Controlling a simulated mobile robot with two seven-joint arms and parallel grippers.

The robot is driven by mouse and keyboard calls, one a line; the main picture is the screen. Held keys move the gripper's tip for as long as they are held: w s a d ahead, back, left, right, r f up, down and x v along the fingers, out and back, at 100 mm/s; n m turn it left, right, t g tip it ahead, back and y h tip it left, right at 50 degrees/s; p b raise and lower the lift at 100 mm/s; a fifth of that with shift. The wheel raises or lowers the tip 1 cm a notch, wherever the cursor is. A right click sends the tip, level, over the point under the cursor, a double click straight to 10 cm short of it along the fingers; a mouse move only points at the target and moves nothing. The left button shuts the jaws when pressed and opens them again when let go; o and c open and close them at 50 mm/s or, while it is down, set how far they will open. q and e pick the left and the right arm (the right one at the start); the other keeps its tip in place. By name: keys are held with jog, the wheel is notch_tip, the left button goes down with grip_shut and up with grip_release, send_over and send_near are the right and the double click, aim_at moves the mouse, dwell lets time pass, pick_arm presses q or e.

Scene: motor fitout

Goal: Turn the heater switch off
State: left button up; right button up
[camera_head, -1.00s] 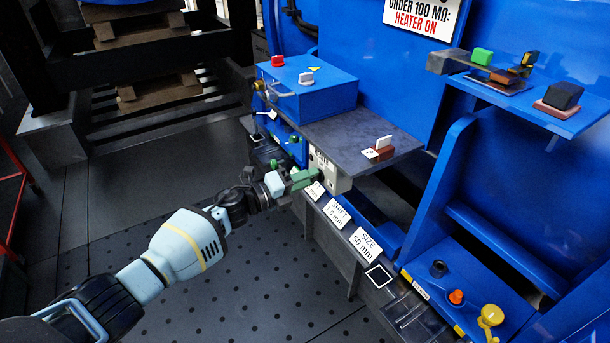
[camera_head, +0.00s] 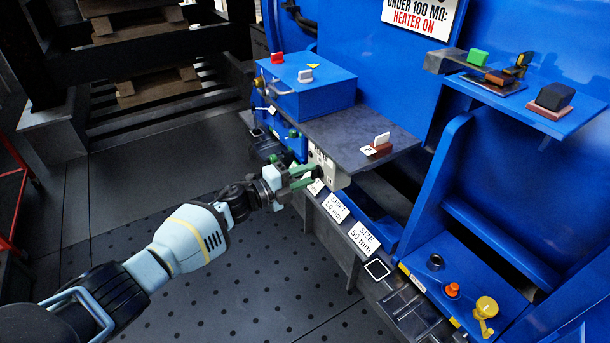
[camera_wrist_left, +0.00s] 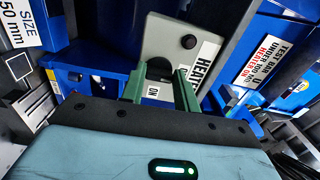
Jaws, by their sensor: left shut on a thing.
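The heater switch box is a pale grey panel (camera_head: 338,178) on the front of the bench, also seen in the left wrist view (camera_wrist_left: 165,38). It has a round black knob or lamp (camera_wrist_left: 188,41) and labels reading HEATER and ON. My left gripper (camera_head: 314,173) reaches it from the left. In the left wrist view its two green fingers (camera_wrist_left: 160,75) stand on either side of a dark switch handle (camera_wrist_left: 159,67) low on the panel, shut on it. The fingers hide part of the handle, so its exact setting is unclear. My right gripper is not in view.
A blue box (camera_head: 312,92) and a grey shelf (camera_head: 350,128) lie above the switch. SHIFT and SIZE labels (camera_head: 350,222) line the ledge to the right. A sign (camera_head: 420,14) reads HEATER ON under 100 MΩ. The dark floor left of the bench is clear.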

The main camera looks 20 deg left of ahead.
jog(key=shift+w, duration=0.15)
pick_arm(q)
jog(key=o, duration=1)
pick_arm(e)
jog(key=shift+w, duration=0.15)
pick_arm(q)
jog(key=shift+s+a, duration=0.1)
jog(key=p+v, duration=0.1)
jog(key=v, duration=0.6)
jog(key=shift+s+a, duration=0.2)
jog(key=shift+s, duration=0.05)
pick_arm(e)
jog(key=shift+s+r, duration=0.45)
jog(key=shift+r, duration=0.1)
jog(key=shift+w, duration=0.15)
